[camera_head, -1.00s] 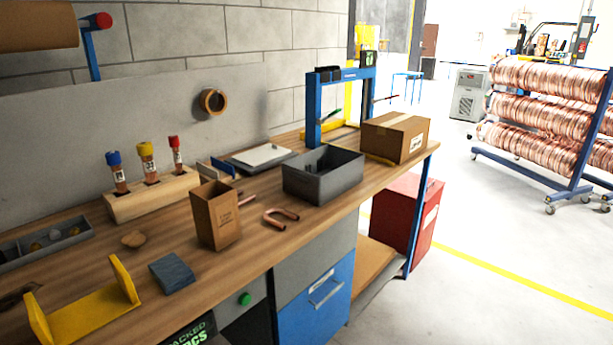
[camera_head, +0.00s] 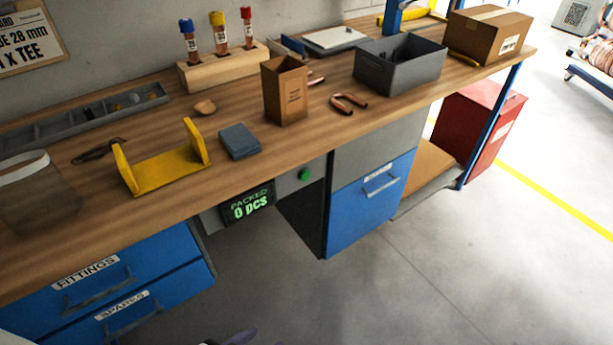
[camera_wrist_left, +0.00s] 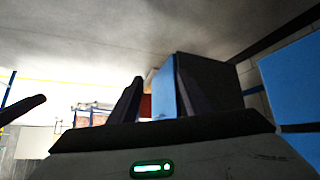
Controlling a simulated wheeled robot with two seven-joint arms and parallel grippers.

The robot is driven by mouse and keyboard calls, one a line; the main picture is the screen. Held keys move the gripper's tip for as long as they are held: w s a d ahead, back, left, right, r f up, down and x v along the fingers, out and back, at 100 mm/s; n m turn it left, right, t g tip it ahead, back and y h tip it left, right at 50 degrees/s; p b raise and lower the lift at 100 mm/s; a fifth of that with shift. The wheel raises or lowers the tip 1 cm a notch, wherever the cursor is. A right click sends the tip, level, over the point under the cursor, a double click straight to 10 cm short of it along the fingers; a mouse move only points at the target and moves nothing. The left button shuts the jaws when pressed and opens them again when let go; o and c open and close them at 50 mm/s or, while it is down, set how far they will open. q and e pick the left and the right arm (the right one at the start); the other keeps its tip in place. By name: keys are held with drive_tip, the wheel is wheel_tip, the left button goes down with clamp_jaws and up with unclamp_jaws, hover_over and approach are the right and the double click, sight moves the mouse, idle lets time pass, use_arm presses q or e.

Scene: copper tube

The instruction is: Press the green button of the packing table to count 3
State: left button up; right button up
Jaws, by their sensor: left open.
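The green button (camera_head: 305,174) is a small round knob on the grey front panel under the packing table's wooden top (camera_head: 340,135). Left of it, a dark display (camera_head: 247,205) reads "PACKED 0 DCS" in green. My left gripper (camera_wrist_left: 160,98) shows in the left wrist view with its dark fingers apart and nothing between them. It is away from the button, which is not visible in that view. In the head view only a small dark part, perhaps of my arm, shows at the bottom edge. My right gripper is in neither view.
Blue drawers (camera_head: 120,290) hang at the left and a blue cabinet (camera_head: 370,205) stands right of the button. On top are a yellow bracket (camera_head: 165,168), a cardboard box (camera_head: 285,90) and a grey bin (camera_head: 400,65). The floor in front is clear.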

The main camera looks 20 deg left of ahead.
use_arm(q)
clamp_jaws()
idle(1.4)
